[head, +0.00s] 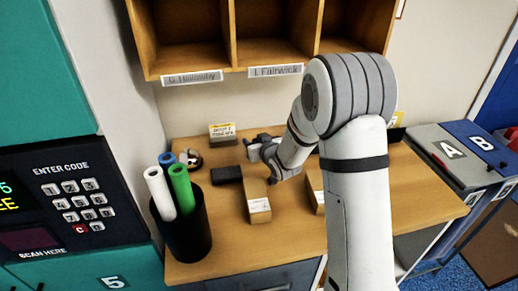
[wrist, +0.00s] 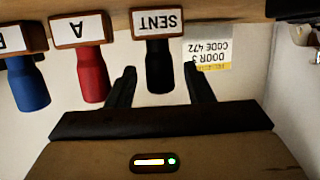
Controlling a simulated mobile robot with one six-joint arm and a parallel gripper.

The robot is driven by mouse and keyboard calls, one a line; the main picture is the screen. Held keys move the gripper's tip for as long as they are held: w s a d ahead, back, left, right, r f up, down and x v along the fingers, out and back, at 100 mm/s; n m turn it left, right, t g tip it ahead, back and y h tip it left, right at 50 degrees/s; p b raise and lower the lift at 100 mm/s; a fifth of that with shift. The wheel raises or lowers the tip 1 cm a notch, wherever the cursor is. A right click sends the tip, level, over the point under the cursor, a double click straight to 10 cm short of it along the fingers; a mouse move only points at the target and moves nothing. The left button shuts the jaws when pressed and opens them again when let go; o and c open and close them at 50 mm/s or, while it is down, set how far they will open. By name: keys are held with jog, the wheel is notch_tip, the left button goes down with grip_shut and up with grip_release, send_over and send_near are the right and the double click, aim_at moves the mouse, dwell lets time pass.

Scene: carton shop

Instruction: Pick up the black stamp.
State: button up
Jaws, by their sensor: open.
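In the wrist view, which looks upside down, the black stamp (wrist: 159,68) has a dark handle and a wooden base block labelled SENT. My gripper (wrist: 161,82) is open, its two dark fingers apart on either side of the black handle in the picture. Neither finger visibly touches it; I cannot tell how far ahead it is. A red stamp (wrist: 92,75) labelled A and a blue stamp (wrist: 28,84) stand beside it in a row. In the head view my gripper (head: 254,150) is over the back of the desk, and I cannot make out the stamps there.
The wooden desk (head: 225,247) holds a carton (head: 258,203), a second carton (head: 315,188) partly behind my arm, a dark box (head: 227,174) and a black bin (head: 188,232) of rolls. Wooden shelves (head: 230,40) hang above.

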grip_shut()
notch_tip(320, 180, up, 10)
jog(key=shift+r, duration=0.1)
dwell(0.9)
jog(key=c, duration=0.7)
grip_release()
jog(key=shift+c, duration=0.8)
